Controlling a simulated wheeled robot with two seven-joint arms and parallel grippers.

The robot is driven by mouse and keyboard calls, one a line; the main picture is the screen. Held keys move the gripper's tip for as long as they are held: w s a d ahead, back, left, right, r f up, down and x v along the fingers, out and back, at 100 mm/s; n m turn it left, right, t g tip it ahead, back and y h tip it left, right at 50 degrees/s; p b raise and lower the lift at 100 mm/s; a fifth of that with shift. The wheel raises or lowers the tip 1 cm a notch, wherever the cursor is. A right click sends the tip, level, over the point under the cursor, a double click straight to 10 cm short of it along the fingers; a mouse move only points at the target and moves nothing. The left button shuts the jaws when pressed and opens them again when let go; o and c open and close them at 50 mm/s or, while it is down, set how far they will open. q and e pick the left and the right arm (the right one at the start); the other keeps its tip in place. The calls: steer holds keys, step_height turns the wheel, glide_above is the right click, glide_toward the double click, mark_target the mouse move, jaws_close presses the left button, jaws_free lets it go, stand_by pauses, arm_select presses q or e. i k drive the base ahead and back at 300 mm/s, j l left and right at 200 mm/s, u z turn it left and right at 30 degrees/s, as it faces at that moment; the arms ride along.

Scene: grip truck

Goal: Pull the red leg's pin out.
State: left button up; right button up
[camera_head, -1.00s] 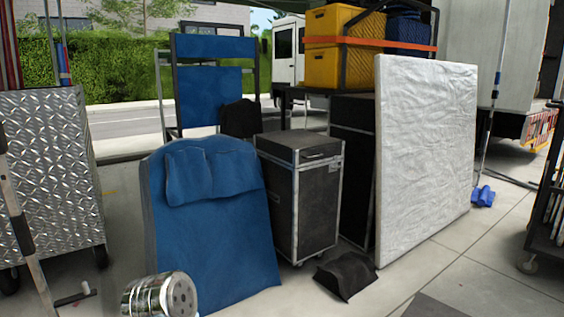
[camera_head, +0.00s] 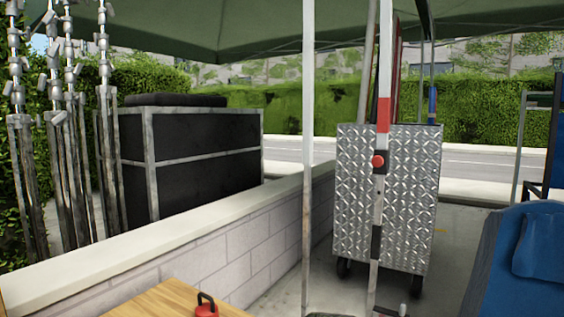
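A white canopy leg with a red band (camera_head: 383,115) stands upright right of centre in the head view, in front of the diamond-plate cart. A round red knob (camera_head: 377,161), which looks like its pin, sits on a dark fitting just below the band. The knob appears seated against the leg. Darker bands mark the leg lower down. Neither of my grippers is in view.
A plain white pole (camera_head: 307,150) stands left of the red-banded leg. A low block wall (camera_head: 220,255) runs behind it. A wooden surface (camera_head: 165,300) at the bottom holds a small red object with a black loop (camera_head: 206,306). The diamond-plate cart (camera_head: 350,215) stands behind; blue padding (camera_head: 520,265) is at right.

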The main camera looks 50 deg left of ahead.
mark_target(377, 161)
steer(key=u, duration=1.05)
